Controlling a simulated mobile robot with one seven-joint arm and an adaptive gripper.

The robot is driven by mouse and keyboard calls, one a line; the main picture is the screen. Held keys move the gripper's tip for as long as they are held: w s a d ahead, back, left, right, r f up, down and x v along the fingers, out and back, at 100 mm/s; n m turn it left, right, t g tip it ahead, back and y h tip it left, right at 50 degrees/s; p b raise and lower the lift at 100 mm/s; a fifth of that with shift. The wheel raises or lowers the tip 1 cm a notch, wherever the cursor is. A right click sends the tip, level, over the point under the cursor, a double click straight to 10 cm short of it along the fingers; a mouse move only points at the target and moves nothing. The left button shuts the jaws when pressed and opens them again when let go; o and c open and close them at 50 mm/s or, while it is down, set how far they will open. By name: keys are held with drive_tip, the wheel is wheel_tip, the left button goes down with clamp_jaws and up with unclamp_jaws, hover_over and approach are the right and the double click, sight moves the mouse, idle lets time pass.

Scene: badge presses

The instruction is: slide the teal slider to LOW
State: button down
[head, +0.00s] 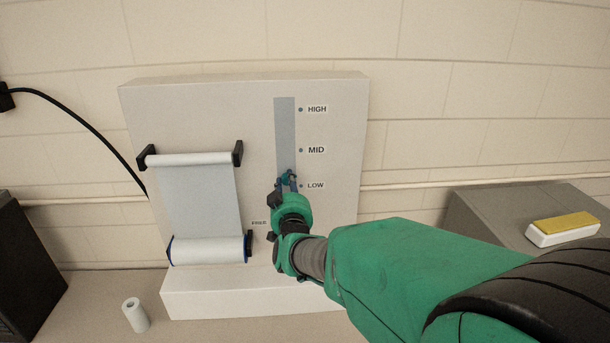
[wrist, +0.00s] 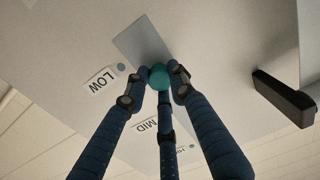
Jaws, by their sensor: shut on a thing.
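The teal slider (head: 288,177) sits low in a grey vertical track (head: 285,130) on the white press panel. In the head view it is about level with the LOW label (head: 315,185), perhaps slightly above it. My gripper (head: 287,182) is shut on its knob. In the wrist view the round teal knob (wrist: 159,77) lies between the fingers of my gripper (wrist: 158,80). The MID label (head: 316,150) and HIGH label (head: 317,109) are higher up. My gripper and arm hide the lower end of the track.
A paper roll feed (head: 200,200) on black brackets is left of the track. A small white cylinder (head: 136,315) stands on the table at lower left. A grey box (head: 490,215) bearing a yellow-topped white block (head: 563,229) is at right. A black cable (head: 90,125) hangs at left.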

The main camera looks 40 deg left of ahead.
drive_tip(key=shift+f+b, duration=0.9)
drive_tip(key=shift+f, duration=1.45)
drive_tip(key=c, duration=1.5)
unclamp_jaws()
drive_tip(key=shift+o, duration=0.2)
drive_tip(key=shift+s+d+r, duration=0.15)
drive_tip(key=shift+r, duration=0.05)
approach(287, 188)
drive_tip(key=v, duration=0.6)
drive_tip(key=shift+d, duration=0.1)
